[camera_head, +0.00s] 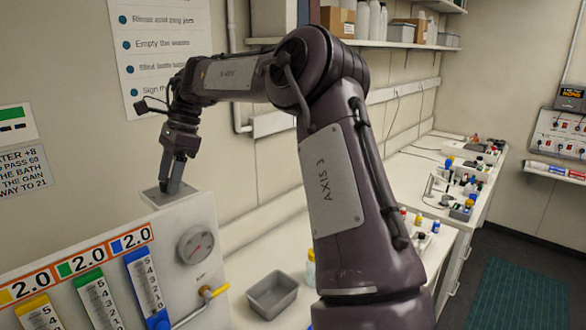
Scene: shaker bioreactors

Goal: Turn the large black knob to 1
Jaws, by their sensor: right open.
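I cannot make out a large black knob in this view. A light grey panel (215,285) stands at the lower left, with a round dial gauge (195,245) on its front. My right gripper (172,186) points down at the panel's top edge, by a small grey block (178,197) there. It is open, and no held object shows between its fingers. I cannot tell whether the fingertips touch the block. My right arm crosses the middle of the view and hides part of the bench. My left gripper is not in view.
A grey bin (272,294) sits on the white bench. Bottles crowd the bench at right. A dark green mat (520,293) lies on the floor.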

